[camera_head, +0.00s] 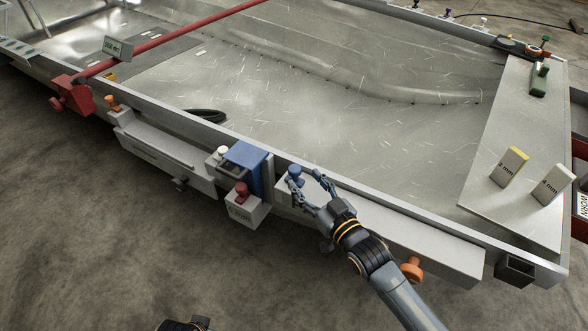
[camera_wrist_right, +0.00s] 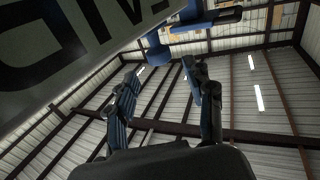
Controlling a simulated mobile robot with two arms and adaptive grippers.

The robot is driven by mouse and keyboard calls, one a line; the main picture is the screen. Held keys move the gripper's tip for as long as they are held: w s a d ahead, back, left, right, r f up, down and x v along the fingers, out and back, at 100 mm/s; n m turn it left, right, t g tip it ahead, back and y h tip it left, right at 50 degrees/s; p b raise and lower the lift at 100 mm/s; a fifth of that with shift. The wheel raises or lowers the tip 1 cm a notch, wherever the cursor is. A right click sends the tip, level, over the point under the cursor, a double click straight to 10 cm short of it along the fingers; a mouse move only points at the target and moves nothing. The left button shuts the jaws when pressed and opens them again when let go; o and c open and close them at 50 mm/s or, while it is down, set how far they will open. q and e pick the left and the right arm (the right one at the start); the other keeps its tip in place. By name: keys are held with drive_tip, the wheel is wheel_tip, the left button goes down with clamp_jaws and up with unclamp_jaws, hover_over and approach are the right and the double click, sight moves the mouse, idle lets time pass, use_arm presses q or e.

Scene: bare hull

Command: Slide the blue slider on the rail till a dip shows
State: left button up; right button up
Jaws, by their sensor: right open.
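A blue block (camera_head: 248,156) sits on the rail (camera_head: 160,143) along the near edge of the hull frame, with a dark panel facing front. A blue knob (camera_head: 295,171) stands just right of it on a pale housing. Which of these is the slider handle is unclear. My right gripper (camera_head: 307,178) is open at the blue knob, one finger on either side or close by; contact cannot be told. In the right wrist view the blue knob (camera_wrist_right: 158,52) shows beyond the open fingers, roughly between them. No dip is visible.
A red knob (camera_head: 242,188) on a pale box and a white knob (camera_head: 223,151) are left of the gripper. An orange knob (camera_head: 411,269) is at right. Two gauge blocks, one yellow-topped (camera_head: 510,166), stand on the right plate. A red bar (camera_head: 180,37) crosses the hull.

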sight(298, 172)
use_arm(q)
wheel_tip(298, 172, up, 4)
drive_tip(key=shift+r+b, duration=0.1)
drive_tip(key=shift+b, duration=0.35)
use_arm(e)
drive_tip(key=x, duration=0.6)
drive_tip(key=shift+c, duration=0.4)
clamp_jaws()
